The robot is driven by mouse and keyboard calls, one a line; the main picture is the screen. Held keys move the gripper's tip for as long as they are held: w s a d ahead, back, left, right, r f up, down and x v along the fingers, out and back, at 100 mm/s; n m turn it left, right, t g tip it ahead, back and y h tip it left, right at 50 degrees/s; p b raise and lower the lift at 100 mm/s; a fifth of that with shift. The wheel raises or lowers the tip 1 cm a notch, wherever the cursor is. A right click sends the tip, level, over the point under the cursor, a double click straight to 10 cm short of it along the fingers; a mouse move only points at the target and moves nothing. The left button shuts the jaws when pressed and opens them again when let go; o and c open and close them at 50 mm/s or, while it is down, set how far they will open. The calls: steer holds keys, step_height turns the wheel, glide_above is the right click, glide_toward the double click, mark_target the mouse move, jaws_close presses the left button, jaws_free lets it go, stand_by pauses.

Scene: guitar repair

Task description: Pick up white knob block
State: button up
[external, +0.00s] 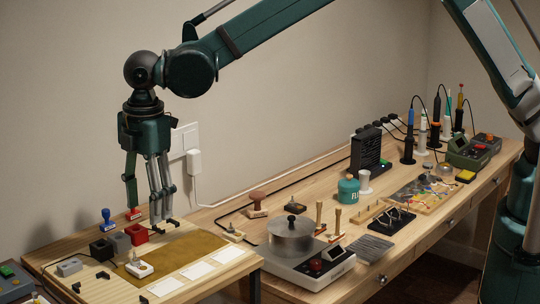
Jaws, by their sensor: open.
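A white block with a small upright knob (139,268) sits at the front left of the brown mat (192,254) on the raised wooden board. A second pale block with a knob (233,236) sits near the right end of the board, so I cannot tell by name alone which is meant. My gripper (148,218) points down over the back of the board, behind the front white block and apart from it. Its fingers are spread and I see nothing held between them. A red-topped piece (133,214) shows by its left finger.
Black, grey and red blocks (136,233) stand left of the mat, with a blue-handled stamp (107,217) behind them. White cards (197,271) lie along the mat's front. A scale with a metal pot (291,235) stands to the right. The mat's middle is clear.

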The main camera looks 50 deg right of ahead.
steer(key=n, duration=0.1)
glide_above(140, 265)
step_height(140, 265, down, 4)
steer(key=shift+f, duration=1.3)
steer(key=shift+f, duration=2.65)
steer(key=c, duration=1)
